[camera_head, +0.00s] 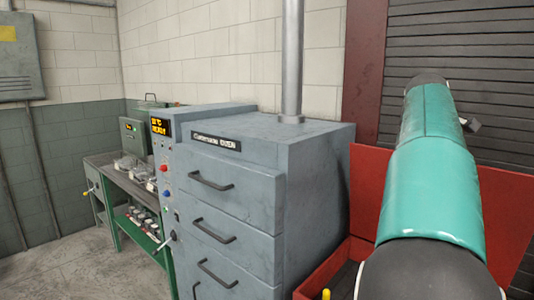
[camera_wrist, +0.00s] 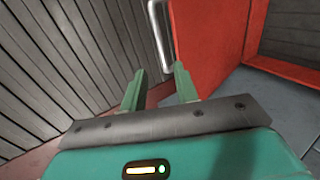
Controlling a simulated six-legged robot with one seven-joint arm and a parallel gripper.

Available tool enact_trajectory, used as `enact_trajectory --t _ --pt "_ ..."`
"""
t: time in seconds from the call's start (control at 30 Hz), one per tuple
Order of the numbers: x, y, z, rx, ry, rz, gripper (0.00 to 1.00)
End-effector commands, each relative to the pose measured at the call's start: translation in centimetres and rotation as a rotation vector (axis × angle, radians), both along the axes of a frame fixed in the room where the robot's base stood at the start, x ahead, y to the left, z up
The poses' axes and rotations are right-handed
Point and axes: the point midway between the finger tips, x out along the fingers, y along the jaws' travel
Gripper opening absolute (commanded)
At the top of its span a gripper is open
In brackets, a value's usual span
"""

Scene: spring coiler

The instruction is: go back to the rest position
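My gripper shows in the wrist view (camera_wrist: 158,88) with its two green fingers apart and nothing between them. Beyond the fingers are a red panel (camera_wrist: 207,45) and a metal bar handle (camera_wrist: 159,35) at its left edge. I cannot tell from this view whether a finger touches the handle; a gap seems to lie between them. In the head view my teal arm (camera_head: 430,180) reaches up and away on the right, in front of a red bin-like structure (camera_head: 368,185). The gripper itself is hidden there behind the arm.
A grey oven cabinet (camera_head: 240,190) with several drawer handles stands left of my arm, with a metal pipe (camera_head: 291,60) rising from its top. A green workbench (camera_head: 130,190) with small parts is farther left. Slatted grey shutter (camera_head: 485,75) is behind the arm. Floor at lower left (camera_head: 90,265) is clear.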

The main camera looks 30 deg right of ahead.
Motion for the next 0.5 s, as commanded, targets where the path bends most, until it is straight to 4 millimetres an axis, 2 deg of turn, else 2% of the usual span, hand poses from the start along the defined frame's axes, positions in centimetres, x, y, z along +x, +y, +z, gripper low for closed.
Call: enact_trajectory --t 0.17,0.27,0.37,0.5 --pt "0.1 0.5 -0.3 0.017 -0.015 0.005 0.30" --pt "0.7 2.7 -1.7 0.091 -0.073 0.019 0.30" --pt "1.7 7.3 -4.4 0.232 -0.164 0.046 0.30" --pt "2.9 16.0 -8.7 0.461 -0.271 0.075 0.30"
